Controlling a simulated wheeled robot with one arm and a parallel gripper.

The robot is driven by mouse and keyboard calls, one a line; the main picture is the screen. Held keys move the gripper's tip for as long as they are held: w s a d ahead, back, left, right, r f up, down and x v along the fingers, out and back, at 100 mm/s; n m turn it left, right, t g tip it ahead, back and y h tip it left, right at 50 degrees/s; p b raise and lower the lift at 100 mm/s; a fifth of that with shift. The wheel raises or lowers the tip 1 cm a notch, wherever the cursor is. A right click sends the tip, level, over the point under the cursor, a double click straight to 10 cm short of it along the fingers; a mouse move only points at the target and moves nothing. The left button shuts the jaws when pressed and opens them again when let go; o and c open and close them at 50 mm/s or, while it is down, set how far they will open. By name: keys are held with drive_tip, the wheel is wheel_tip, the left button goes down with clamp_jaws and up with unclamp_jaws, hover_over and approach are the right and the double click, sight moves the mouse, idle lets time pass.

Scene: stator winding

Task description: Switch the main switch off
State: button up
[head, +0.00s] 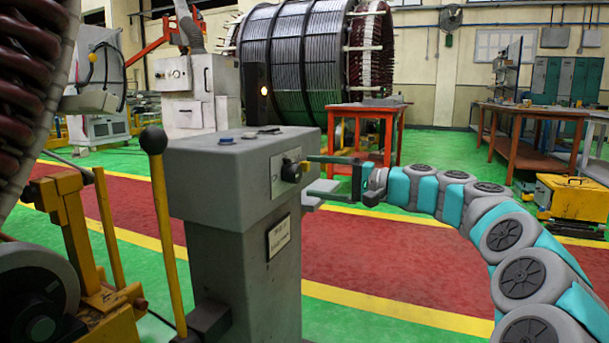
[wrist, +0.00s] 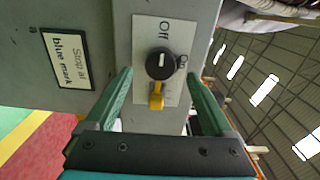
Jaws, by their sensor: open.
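The main switch is a round black knob (wrist: 160,66) with a short white mark and a yellow tab (wrist: 156,97) extending from its lower side in the wrist view. It sits on a pale plate (wrist: 143,35) with "Off" above the knob and "On" to its right. I cannot tell for sure which setting it is in. In the head view the knob (head: 291,170) is on the right-hand face of the grey pedestal (head: 245,255). My gripper (head: 311,174) is open in front of it. In the wrist view its green fingers (wrist: 161,78) are on either side of the knob, apart from it.
A "Stop at blue mark" label (wrist: 67,58) is beside the switch plate. A lever with a black knob (head: 154,140) stands left of the pedestal. A red table (head: 365,112) stands behind. The red and green floor right of the pedestal is clear below my arm.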

drive_tip(key=shift+v, duration=1.75)
drive_tip(key=shift+a, duration=0.1)
drive_tip(key=s+a+f+n+g+h, duration=0.2)
drive_tip(key=s+a+f, duration=0.15)
drive_tip(key=s, duration=0.45)
drive_tip(key=s+a+f+n+g+h, duration=0.25)
drive_tip(key=s+a, duration=0.25)
drive_tip(key=s, duration=0.4)
drive_tip(key=s+d+f+g+h, duration=0.2)
drive_tip(key=s+d+f+h, duration=0.15)
drive_tip(key=s+f, duration=0.75)
drive_tip(key=s+d+f+g+h, duration=0.1)
drive_tip(key=s+d+f+h, duration=0.3)
drive_tip(key=s+d+f, duration=0.45)
drive_tip(key=s+d+f+g+h, duration=0.1)
drive_tip(key=s+d+f+h, duration=0.45)
drive_tip(key=s+d, duration=0.5)
wheel_tip(320, 180, up, 12)
drive_tip(key=s+a+p, duration=0.1)
drive_tip(key=s+p, duration=0.1)
drive_tip(key=p, duration=1.1)
drive_tip(key=shift+m, duration=0.35)
